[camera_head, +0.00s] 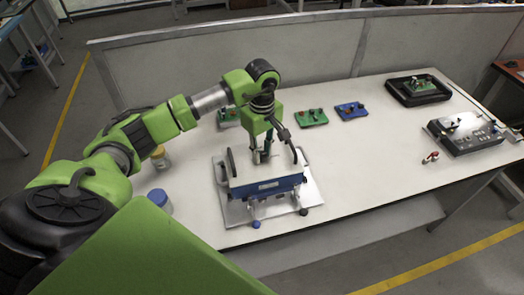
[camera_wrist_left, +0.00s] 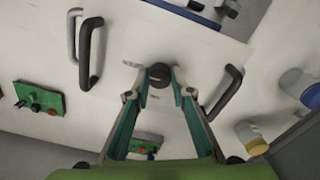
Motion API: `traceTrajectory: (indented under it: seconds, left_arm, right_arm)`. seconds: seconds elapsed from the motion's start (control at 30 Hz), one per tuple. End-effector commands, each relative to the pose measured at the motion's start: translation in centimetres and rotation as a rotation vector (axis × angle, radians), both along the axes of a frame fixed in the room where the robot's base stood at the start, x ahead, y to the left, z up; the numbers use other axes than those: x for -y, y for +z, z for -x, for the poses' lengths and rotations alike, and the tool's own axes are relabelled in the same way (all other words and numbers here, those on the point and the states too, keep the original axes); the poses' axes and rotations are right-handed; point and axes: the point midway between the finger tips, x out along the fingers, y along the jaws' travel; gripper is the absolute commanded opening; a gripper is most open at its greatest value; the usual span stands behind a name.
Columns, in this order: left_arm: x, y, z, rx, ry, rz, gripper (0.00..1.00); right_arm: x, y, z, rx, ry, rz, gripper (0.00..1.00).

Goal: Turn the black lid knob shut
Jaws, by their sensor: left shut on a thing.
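A white box lid (camera_wrist_left: 200,45) has a round black knob (camera_wrist_left: 158,74) in its middle and a dark handle at each side. In the wrist view, my left gripper (camera_wrist_left: 158,84) has one fingertip on each side of the knob and is shut on it. In the head view, my left gripper (camera_head: 262,158) points down onto the lid from above, between the two handles. The knob cannot be made out there. The box's blue front (camera_head: 266,187) faces the near table edge, and the box stands on a metal plate (camera_head: 305,197). My right gripper is not in view.
A blue-lidded jar (camera_head: 160,201) and a yellow-lidded jar (camera_head: 159,158) stand left of the box. Small green (camera_head: 311,118) and blue (camera_head: 351,111) boards lie behind it. A black tray (camera_head: 418,98) and a control panel (camera_head: 462,136) are at right.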

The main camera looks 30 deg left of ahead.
Motion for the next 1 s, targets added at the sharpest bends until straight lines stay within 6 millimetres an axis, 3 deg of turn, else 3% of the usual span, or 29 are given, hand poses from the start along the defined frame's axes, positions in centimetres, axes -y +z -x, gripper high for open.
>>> traceTrajectory:
  seconds: [0.27,1.0]
  left_arm:
    - [-0.1,-0.2,0.0,0.001,0.160,-0.002,0.00]
    - [-0.1,-0.2,0.0,0.000,0.854,-0.002,0.00]
  right_arm:
    - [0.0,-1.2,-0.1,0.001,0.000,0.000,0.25]
    - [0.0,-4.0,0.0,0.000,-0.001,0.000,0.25]
